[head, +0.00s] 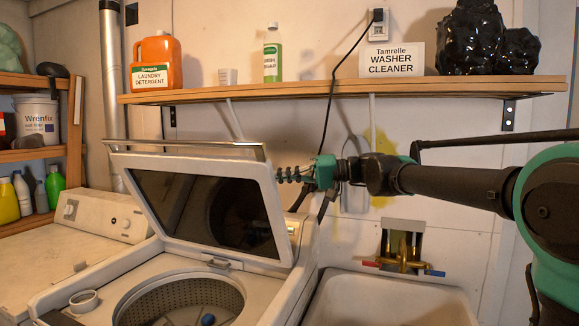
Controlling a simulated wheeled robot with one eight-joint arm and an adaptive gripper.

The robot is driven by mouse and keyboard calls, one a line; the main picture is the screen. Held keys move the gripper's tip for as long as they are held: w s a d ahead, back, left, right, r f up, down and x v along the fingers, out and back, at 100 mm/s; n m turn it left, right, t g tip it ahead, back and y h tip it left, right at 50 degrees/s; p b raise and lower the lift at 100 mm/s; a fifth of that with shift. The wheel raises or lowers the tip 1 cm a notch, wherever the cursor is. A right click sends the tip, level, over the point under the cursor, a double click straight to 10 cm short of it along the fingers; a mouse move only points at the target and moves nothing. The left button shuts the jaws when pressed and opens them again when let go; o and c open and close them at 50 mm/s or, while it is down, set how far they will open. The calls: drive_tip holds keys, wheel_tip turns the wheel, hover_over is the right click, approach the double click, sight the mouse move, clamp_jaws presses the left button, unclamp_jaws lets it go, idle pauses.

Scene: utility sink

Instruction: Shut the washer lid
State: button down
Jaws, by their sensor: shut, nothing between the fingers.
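The washer lid (272,204) is a white frame around a dark glass panel. It stands open, tilted up over the top-loading washer (278,291), with its metal-trimmed edge raised at the top. The drum opening (178,292) below is exposed. My gripper (284,174) comes in from the right and is shut and empty. Its fingertips are at the lid's upper right edge, near the side of the frame; I cannot tell whether they touch it or are behind it.
A wooden shelf (337,89) with bottles, a sign and black bags runs above the lid. A utility sink (395,296) with a brass faucet (403,263) is right of the washer. A second white appliance (48,262) stands at left. A black cord (333,110) hangs behind my gripper.

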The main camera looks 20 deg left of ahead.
drive_tip(key=s+a+f+n+t, duration=0.1)
drive_tip(key=s+f+n, duration=0.1)
drive_tip(key=s+f, duration=0.4)
drive_tip(key=s+f+n, duration=0.3)
drive_tip(key=s+f, duration=0.2)
drive_tip(key=s, duration=0.4)
drive_tip(key=s+f+n, duration=0.1)
drive_tip(key=s+f, duration=0.1)
drive_tip(key=f, duration=0.2)
drive_tip(key=s+f+n+t+h, duration=0.1)
drive_tip(key=s+f, duration=0.1)
drive_tip(key=f, duration=0.3)
drive_tip(key=s+f+n+t, duration=0.1)
drive_tip(key=s+f, duration=0.2)
drive_tip(key=f, duration=0.2)
drive_tip(key=shift+a+f+n, duration=0.25)
drive_tip(key=shift+a+n, duration=0.1)
drive_tip(key=shift+n, duration=0.05)
drive_tip(key=shift+s+f+n, duration=0.25)
drive_tip(key=shift+f+n, duration=0.05)
drive_tip(key=shift+f, duration=0.8)
drive_tip(key=shift+r, duration=0.1)
